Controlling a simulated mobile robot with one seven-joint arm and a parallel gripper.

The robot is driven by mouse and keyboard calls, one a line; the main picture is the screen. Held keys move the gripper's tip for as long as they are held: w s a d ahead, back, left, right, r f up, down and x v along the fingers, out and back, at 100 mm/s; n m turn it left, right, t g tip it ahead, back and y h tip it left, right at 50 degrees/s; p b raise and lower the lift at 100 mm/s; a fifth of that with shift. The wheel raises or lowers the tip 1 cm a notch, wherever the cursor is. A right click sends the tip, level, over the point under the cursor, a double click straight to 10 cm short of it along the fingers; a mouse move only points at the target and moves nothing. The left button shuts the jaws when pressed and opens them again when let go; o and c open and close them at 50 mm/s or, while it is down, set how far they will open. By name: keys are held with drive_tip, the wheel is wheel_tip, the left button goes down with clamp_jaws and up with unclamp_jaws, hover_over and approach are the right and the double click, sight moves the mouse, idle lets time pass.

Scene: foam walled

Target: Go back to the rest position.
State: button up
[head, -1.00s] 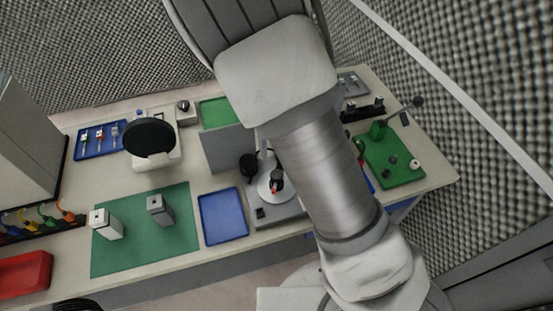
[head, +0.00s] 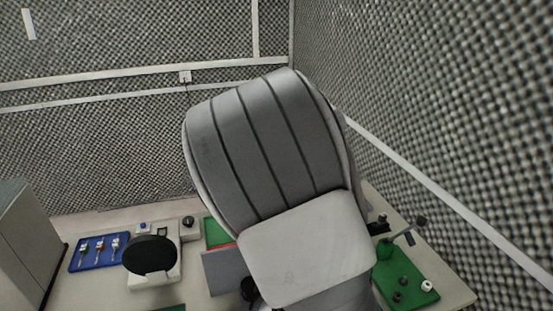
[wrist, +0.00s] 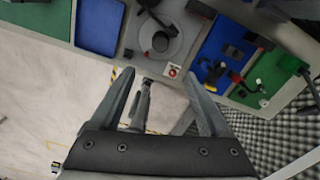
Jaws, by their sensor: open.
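My gripper (wrist: 164,100) shows in the wrist view with its two grey fingers spread apart. It is open, and nothing is held between the fingers. It hangs over the floor in front of the workbench (wrist: 152,62), apart from the bench edge. In the head view my arm fills the middle and hides much of the bench; my gripper does not show there.
On the bench are a blue tray (wrist: 99,22), a round grey plate (wrist: 172,47) and a green board (head: 405,284) with small parts. A black disc-topped device (head: 152,255) and a blue tool tray (head: 98,252) stand left. Foam walls (head: 440,130) close in behind and right.

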drive_tip(key=s+d+r+n+t+b, duration=0.2)
drive_tip(key=s+d+r+n, duration=0.2)
drive_tip(key=n, duration=0.6)
drive_tip(key=s+d+r+n+t+b, duration=0.1)
drive_tip(key=s+d+r+n, duration=0.3)
drive_tip(key=s+n, duration=0.4)
drive_tip(key=s+d+r+n+t+b, duration=0.2)
drive_tip(key=s+n, duration=0.5)
drive_tip(key=n, duration=0.4)
drive_tip(key=shift+d+r+n+t+b, duration=0.3)
drive_tip(key=shift+d+r+b, duration=0.2)
drive_tip(key=shift+d+r, duration=1)
drive_tip(key=shift+a+r, duration=0.2)
